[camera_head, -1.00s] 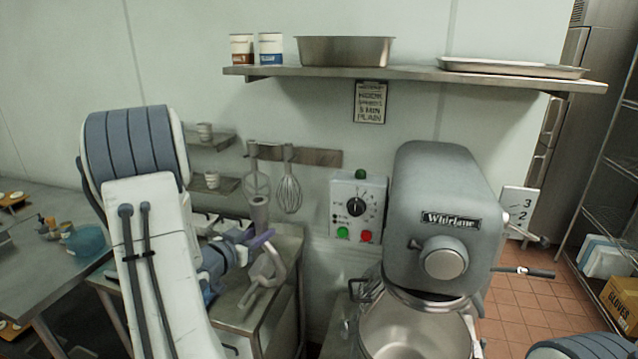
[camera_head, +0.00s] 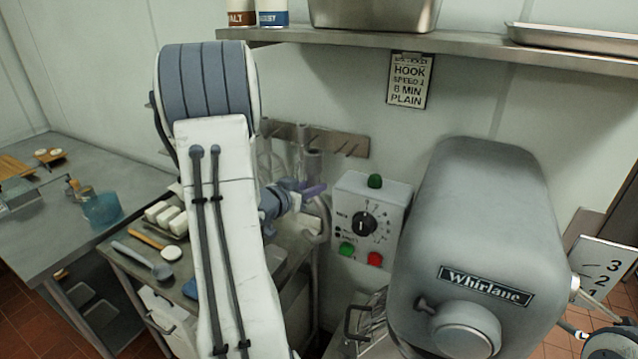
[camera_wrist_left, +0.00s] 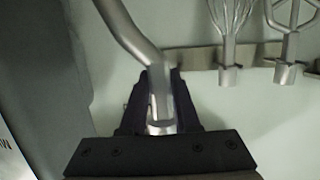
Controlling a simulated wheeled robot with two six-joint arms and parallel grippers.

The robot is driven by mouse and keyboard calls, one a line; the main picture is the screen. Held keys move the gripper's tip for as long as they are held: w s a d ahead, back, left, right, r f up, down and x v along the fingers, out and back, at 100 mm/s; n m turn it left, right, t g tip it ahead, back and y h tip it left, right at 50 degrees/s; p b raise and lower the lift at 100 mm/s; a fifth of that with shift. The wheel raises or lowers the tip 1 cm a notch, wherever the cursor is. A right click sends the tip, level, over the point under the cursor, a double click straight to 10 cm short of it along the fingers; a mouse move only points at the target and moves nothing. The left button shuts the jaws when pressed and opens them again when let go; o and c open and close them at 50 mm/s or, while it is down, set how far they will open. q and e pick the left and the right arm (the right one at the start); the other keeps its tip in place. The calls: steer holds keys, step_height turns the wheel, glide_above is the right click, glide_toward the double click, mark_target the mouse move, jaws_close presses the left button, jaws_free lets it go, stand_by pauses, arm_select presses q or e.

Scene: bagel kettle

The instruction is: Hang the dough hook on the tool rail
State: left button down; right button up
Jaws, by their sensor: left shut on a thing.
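The dough hook (camera_head: 318,222) is a grey metal tool with a curved rod. My left gripper (camera_head: 300,193) is shut on its shank and holds it in front of the wall, near the tool rail (camera_head: 352,143). In the left wrist view the hook's shank (camera_wrist_left: 160,98) sits between the jaws of the gripper (camera_wrist_left: 158,88), and its bent rod runs up to the left. The rail (camera_wrist_left: 198,60) shows behind, with a whisk (camera_wrist_left: 231,25) and a flat beater (camera_wrist_left: 290,25) on it. I cannot tell whether the hook touches the rail.
The large grey mixer (camera_head: 480,220) stands to the right. A control box (camera_head: 370,215) with a dial and coloured buttons is on the wall beside the hook. A shelf (camera_head: 460,48) runs above. A side table (camera_head: 130,262) with utensils is at lower left.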

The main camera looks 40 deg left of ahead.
arm_select(q)
steer(key=a+r+x, duration=0.1)
steer(key=x, duration=0.9)
steer(key=shift+w+a+r+b, duration=0.15)
steer(key=shift+w+a+b, duration=0.15)
steer(key=shift+w, duration=0.6)
stand_by(0.4)
steer(key=shift+w+a+p, duration=0.15)
steer(key=shift+w+a, duration=0.05)
steer(key=shift+w, duration=0.5)
steer(key=shift+w+a+p, duration=0.15)
steer(key=shift+w, duration=0.65)
steer(key=shift+w+a+p, duration=0.25)
steer(key=shift+w, duration=0.85)
steer(key=shift+w+a+p, duration=0.25)
steer(key=shift+w, duration=0.9)
